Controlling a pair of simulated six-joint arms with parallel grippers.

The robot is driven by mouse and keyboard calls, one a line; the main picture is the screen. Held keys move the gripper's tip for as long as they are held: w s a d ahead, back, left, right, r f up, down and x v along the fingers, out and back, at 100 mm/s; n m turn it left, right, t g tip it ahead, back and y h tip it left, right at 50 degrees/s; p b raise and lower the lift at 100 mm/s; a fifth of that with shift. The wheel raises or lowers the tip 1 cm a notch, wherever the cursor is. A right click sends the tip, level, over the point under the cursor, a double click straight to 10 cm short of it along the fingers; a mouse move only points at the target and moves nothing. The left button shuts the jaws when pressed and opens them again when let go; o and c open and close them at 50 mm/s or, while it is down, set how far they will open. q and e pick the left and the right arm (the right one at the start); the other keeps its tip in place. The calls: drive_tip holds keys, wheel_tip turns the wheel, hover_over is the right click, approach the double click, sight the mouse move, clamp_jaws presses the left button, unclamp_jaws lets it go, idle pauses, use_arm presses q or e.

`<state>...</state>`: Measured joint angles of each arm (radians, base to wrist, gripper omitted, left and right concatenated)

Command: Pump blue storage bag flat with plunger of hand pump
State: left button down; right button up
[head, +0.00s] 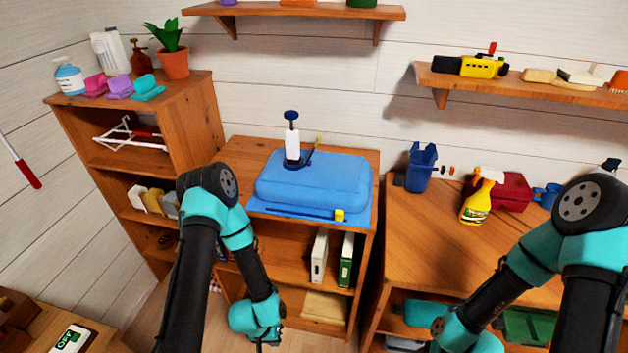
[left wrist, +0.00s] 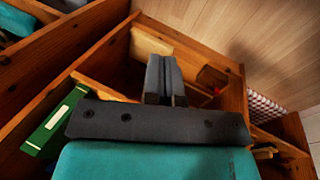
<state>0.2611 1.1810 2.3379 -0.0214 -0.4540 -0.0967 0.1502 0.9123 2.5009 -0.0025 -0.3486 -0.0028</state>
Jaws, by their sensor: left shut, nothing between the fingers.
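The blue storage bag (head: 312,180) lies puffed up on top of the middle wooden shelf unit. The hand pump (head: 292,145) stands upright at the bag's back left, with a white body and a dark blue plunger handle (head: 291,115) raised above it. A dark hose curves beside the pump. A yellow piece (head: 339,215) sits at the bag's front edge. My left gripper (left wrist: 164,78) is shut and empty, low in front of the shelf unit and well below the bag. My right arm reaches down at the right; its gripper is not in view.
A green binder (head: 346,262) and a white one (head: 319,256) stand on the shelf under the bag. A spray bottle (head: 478,197), a blue bin (head: 421,167) and a red box (head: 511,191) stand on the right cabinet. Wall shelves hang above.

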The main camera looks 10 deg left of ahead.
use_arm(q)
drive_tip(key=shift+f, duration=1.1)
idle(0.4)
drive_tip(key=shift+r, duration=2.35)
wheel_tip(320, 180, up, 8)
drive_tip(key=shift+r, duration=0.4)
idle(2.0)
